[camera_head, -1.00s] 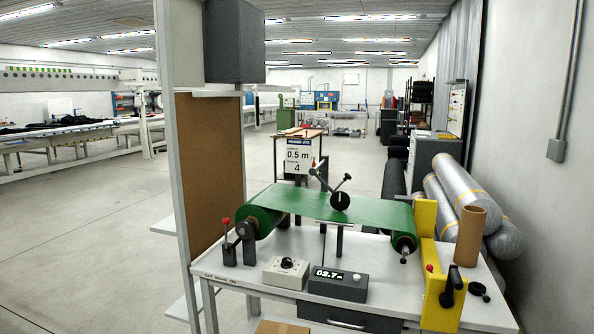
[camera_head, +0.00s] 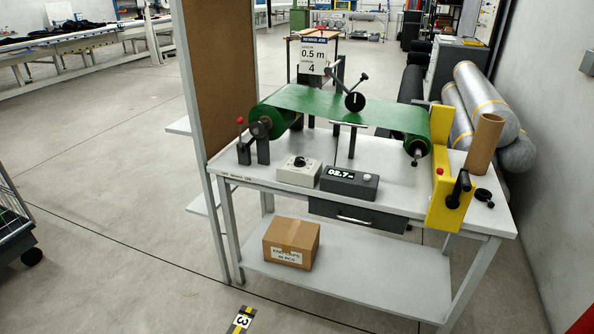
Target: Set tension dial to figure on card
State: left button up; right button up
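The tension dial is likely the black knob on the light grey box (camera_head: 299,171) at the front of the bench; its pointer setting is too small to read. The white card (camera_head: 313,57) stands behind the green web and shows "0.5 m" and, below it, "4". A dark display box (camera_head: 349,183) right of the dial box reads about 02.7. The green sheet (camera_head: 330,105) runs between two rollers, with a black round wheel (camera_head: 355,101) on it. Neither of my grippers is in view.
The bench (camera_head: 390,202) has a yellow crank unit (camera_head: 450,195) and a cardboard tube (camera_head: 485,143) at its right. A carton (camera_head: 291,243) sits on the lower shelf. A brown board (camera_head: 219,60) rises at the left. Floor in front is clear; a wheeled cart (camera_head: 14,225) is at far left.

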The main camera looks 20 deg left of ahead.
aim_at(299, 161)
jog(key=i+j+u, duration=0.2)
jog(key=i, duration=0.25)
jog(key=i+j+u, duration=0.25)
jog(key=i, duration=0.2)
jog(key=l, duration=0.1)
